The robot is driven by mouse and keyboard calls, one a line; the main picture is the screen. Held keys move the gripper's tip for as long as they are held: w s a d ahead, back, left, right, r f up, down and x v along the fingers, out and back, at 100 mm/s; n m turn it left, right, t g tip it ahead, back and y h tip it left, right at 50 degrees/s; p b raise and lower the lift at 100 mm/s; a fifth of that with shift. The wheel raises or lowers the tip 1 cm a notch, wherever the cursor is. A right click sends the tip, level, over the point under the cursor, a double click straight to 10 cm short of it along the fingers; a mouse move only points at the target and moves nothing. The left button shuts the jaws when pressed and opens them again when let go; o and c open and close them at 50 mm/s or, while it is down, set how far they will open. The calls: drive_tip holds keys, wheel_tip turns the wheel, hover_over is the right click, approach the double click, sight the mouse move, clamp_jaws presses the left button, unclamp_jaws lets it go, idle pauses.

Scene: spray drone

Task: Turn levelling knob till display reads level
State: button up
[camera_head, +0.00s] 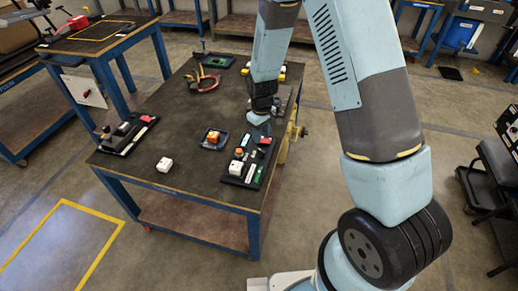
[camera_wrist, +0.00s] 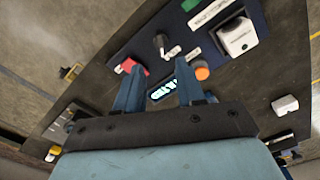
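A dark control panel (camera_head: 246,172) lies on the workbench; it also shows in the wrist view (camera_wrist: 262,22). In the wrist view, a small lit display (camera_wrist: 162,91) shows between my fingers; its text is too small to read. An orange round knob (camera_wrist: 202,73) sits just right of the right fingertip. A red part (camera_wrist: 128,65) is by the left fingertip, and a black knob (camera_wrist: 160,42) lies beyond. I cannot tell which is the levelling knob. My gripper (camera_wrist: 159,68) is open and empty over the panel; contact cannot be judged. It also shows in the head view (camera_head: 261,126).
A white boxed part (camera_wrist: 238,37) and a green strip (camera_wrist: 208,13) are on the panel. On the bench are a loose white block (camera_head: 164,164), an orange part in a blue tray (camera_head: 212,138), and another dark panel (camera_head: 113,143) at left.

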sight(261, 150)
drive_tip(key=shift+f, duration=4)
drive_tip(key=shift+d, duration=0.1)
clamp_jaws()
